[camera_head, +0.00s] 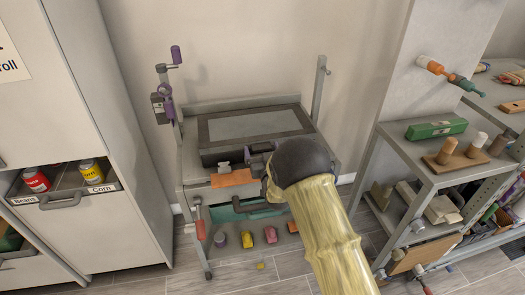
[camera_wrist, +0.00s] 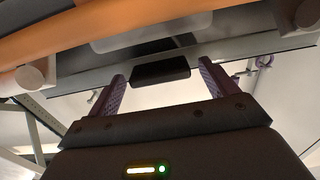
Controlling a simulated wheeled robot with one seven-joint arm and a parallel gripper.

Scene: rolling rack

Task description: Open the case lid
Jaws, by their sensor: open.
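The case (camera_head: 212,158) lies on top of the grey rolling rack (camera_head: 190,195). Its lid (camera_head: 255,125), a grey panel in a dark frame, looks shut and flat. A small metal latch (camera_head: 223,165) shows at its front left. My gripper (camera_wrist: 160,78) is open in the wrist view, its two dark purple fingers apart. A black block (camera_wrist: 160,70) shows between and beyond the fingertips; I cannot tell whether they touch it. In the head view my arm covers the case's front right corner and most of my gripper.
Several small coloured items sit on the lower shelf. A cabinet (camera_head: 100,120) stands left, and a loaded shelf unit (camera_head: 395,150) right.

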